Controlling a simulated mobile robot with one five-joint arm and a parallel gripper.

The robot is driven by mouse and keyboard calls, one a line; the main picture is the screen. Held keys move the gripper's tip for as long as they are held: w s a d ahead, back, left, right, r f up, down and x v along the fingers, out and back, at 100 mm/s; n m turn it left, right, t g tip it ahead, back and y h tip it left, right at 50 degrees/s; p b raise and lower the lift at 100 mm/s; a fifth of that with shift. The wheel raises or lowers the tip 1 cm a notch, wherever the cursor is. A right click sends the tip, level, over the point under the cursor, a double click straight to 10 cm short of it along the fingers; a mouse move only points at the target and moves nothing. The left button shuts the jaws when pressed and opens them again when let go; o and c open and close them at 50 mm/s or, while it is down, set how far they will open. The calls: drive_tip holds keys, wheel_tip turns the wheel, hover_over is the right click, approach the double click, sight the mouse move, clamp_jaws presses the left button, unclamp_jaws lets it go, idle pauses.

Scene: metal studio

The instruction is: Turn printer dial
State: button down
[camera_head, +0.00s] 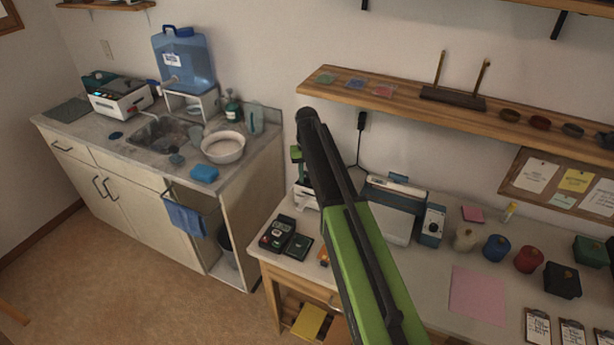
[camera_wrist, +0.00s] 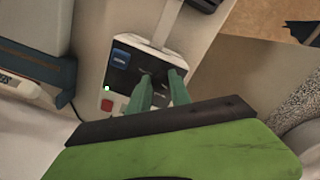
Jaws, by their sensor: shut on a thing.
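A pale device with a black control panel (camera_wrist: 123,72) fills the middle of the wrist view. The panel carries a blue display, a red button and a small green light. My gripper (camera_wrist: 160,78) has its two green fingers at the panel, shut on the dial. The dial itself is mostly hidden between and behind the fingertips, so its angle cannot be read. In the head view, my arm runs up across the table and hides much of this device; a white part of its base (camera_head: 305,196) shows left of the arm.
A blue-and-white machine (camera_head: 395,207) stands close to the right of the arm, with a small control box (camera_head: 432,225) beside it. Two black handheld devices (camera_head: 278,233) lie at the table's left. A wooden shelf (camera_head: 460,113) runs above. A pink sheet (camera_head: 478,294) lies further right.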

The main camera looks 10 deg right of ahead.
sight(307, 178)
drive_tip(key=shift+s+n, duration=0.15)
drive_tip(key=shift+n, duration=1.45)
drive_tip(key=c, duration=1.2)
unclamp_jaws()
wheel_tip(307, 178, up, 17)
drive_tip(key=p, duration=1.7)
drive_tip(key=shift+r, duration=0.2)
